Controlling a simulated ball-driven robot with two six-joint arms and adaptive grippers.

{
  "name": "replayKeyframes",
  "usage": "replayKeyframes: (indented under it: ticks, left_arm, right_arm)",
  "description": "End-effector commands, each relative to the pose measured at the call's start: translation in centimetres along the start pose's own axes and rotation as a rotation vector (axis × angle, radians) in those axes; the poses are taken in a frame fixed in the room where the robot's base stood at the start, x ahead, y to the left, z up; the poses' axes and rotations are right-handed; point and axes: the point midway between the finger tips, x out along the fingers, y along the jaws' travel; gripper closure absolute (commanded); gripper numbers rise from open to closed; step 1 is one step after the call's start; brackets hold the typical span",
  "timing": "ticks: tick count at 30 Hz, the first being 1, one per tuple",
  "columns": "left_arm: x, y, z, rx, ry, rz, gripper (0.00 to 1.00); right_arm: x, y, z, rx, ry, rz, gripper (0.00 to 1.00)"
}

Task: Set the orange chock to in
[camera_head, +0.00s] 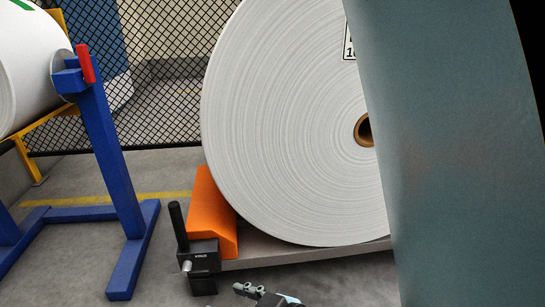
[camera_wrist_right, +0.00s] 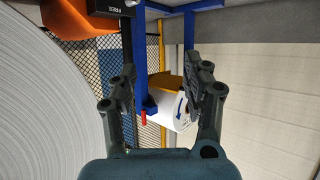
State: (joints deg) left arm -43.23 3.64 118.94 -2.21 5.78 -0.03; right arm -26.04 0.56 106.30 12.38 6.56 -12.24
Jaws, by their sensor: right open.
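The orange chock (camera_head: 208,215) is a wedge at the left foot of the big white paper roll (camera_head: 290,120); it seems to touch the roll's lower left edge. A black block (camera_head: 201,258) with small white lettering and an upright black handle (camera_head: 178,227) is at the chock's near side. In the right wrist view, the chock (camera_wrist_right: 75,18) is at the top left, and the block (camera_wrist_right: 113,8) carries lettering that seems to read FREE. My right gripper (camera_wrist_right: 163,82) is open and empty, apart from the chock and handle. My left gripper is not in view.
A blue stand (camera_head: 115,160) with a red piece holds another white roll (camera_head: 32,65) at the left. A grey platform (camera_head: 300,255) lies under the big roll. Mesh fence (camera_head: 165,75) is behind. A large teal surface, probably my arm, covers the right. Floor between stand and block is clear.

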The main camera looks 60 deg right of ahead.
Motion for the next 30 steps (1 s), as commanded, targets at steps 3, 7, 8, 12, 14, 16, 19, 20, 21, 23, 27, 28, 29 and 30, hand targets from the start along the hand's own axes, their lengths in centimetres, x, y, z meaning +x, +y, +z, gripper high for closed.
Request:
replayKeyframes:
  ticks: [3,7,8,12,14,16,19,20,21,23,27,28,29,30]
  left_arm:
    - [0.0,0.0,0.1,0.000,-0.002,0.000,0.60]
    - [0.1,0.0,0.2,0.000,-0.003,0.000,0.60]
    - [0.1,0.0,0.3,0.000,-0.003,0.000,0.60]
    - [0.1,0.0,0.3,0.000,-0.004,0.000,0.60]
    - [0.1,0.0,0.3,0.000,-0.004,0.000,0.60]
    - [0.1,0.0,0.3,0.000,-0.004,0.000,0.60]
    - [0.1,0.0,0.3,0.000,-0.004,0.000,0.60]
    - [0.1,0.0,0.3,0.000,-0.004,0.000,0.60]
    - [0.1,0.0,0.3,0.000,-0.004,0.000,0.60]
    - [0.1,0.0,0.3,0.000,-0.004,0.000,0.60]
    - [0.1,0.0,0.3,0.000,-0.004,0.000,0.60]
    - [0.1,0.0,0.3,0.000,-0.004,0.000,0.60]
    - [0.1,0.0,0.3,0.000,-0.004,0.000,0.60]
    - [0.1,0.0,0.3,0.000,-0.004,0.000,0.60]
  right_arm:
    - [-2.7,-0.1,0.5,-0.026,-0.084,-0.032,0.51]
    - [-5.1,-0.1,0.8,-0.048,-0.163,-0.050,0.51]
    - [-5.6,0.0,0.9,-0.052,-0.178,-0.052,0.51]
    - [-7.3,0.2,1.0,-0.068,-0.233,-0.057,0.51]
    - [-7.7,0.2,0.9,-0.071,-0.247,-0.057,0.51]
    - [-8.0,0.3,1.0,-0.075,-0.258,-0.057,0.51]
    - [-8.2,0.3,1.0,-0.076,-0.266,-0.057,0.51]
    - [-8.2,0.3,1.0,-0.076,-0.266,-0.057,0.51]
    - [-8.2,0.3,1.0,-0.076,-0.266,-0.057,0.51]
    - [-8.2,0.3,1.0,-0.076,-0.265,-0.057,0.51]
    - [-8.2,0.3,1.0,-0.076,-0.265,-0.057,0.51]
    - [-8.2,0.3,1.0,-0.076,-0.265,-0.057,0.51]
    - [-8.2,0.3,1.0,-0.076,-0.265,-0.057,0.51]
    - [-8.2,0.3,1.0,-0.076,-0.264,-0.057,0.51]
